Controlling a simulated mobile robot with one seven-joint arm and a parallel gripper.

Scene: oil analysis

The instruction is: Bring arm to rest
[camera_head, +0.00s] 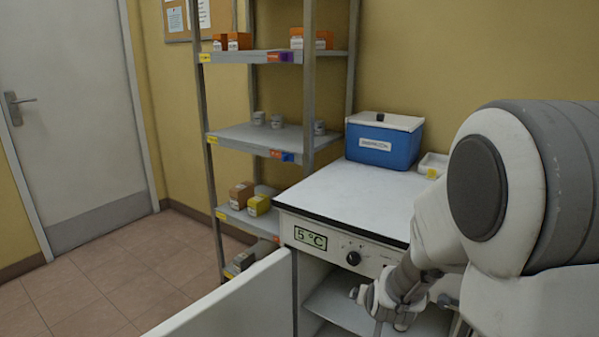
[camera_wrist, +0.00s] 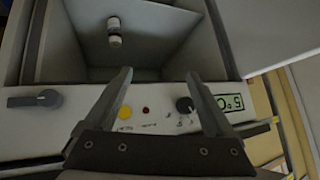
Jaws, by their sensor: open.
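My gripper shows in the wrist view (camera_wrist: 158,75). Its two fingers are spread apart with nothing between them. They stand before the control panel (camera_wrist: 160,106) of a white cooling cabinet, which carries a yellow button, a red button and a dark knob. A small white container (camera_wrist: 114,33) is inside the cabinet's open compartment, beyond the fingertips and apart from them. In the head view my arm (camera_head: 500,190) reaches down at the right to the front of the cabinet (camera_head: 340,190), partly covering its panel and opening. The fingertips are hard to make out there.
The cabinet's door (camera_head: 235,305) stands open toward the front. Its display (camera_head: 310,238) reads 5 °C. A blue cool box (camera_head: 383,145) and a small white tray (camera_head: 434,163) sit on top. A metal shelf (camera_head: 262,137) with boxes stands behind. Floor at the left is clear.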

